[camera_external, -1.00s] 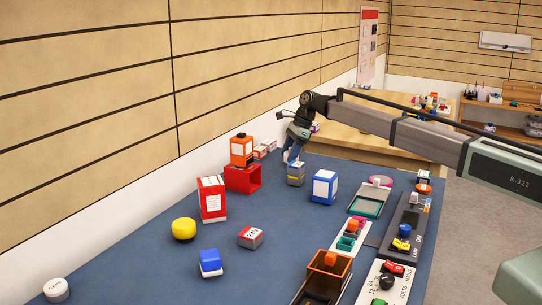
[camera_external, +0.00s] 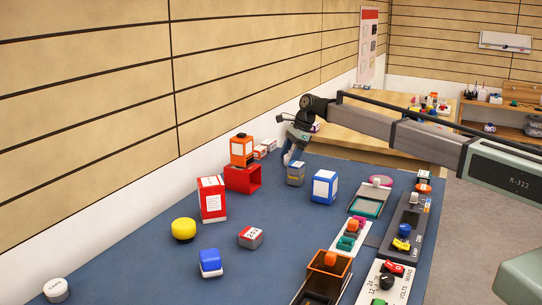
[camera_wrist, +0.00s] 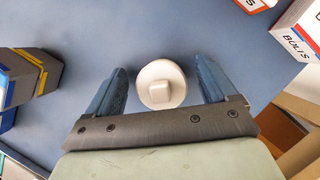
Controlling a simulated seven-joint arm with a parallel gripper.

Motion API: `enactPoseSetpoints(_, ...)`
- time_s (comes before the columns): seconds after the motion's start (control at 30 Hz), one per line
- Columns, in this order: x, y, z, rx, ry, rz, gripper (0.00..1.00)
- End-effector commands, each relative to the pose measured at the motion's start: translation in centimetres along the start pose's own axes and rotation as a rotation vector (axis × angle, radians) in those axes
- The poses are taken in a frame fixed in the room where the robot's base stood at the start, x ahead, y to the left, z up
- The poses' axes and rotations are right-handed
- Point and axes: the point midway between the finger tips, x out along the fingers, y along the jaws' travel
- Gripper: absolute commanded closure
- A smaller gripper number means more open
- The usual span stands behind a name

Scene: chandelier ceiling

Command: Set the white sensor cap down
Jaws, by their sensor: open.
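The white sensor cap (camera_wrist: 162,84), round with a small raised square on top, shows in the wrist view between the two fingers of my gripper (camera_wrist: 163,88). The fingers stand open, with a gap on each side of the cap. It appears to rest on the blue table top (camera_wrist: 100,40), though its exact height is hard to judge. The cap is mostly hidden there.
In the wrist view, a dark block with a yellow stripe (camera_wrist: 38,78) stands left and a white box marked BOLTS (camera_wrist: 298,28) right. In the external view, a red open box (camera_external: 243,179) and a blue-and-white box (camera_external: 325,187) are near.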

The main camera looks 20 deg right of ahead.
Motion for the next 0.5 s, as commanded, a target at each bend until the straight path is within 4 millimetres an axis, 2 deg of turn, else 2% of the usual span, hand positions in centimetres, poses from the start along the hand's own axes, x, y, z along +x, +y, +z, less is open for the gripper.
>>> enactPoseSetpoints(0.13,-0.7,0.0,0.1,0.000,0.000,-0.001,0.15)
enactPoseSetpoints(0.27,-2.4,0.0,0.1,0.000,-0.001,-0.002,0.15)
enactPoseSetpoints(0.5,-7.0,0.0,0.1,0.000,-0.001,-0.002,0.15)
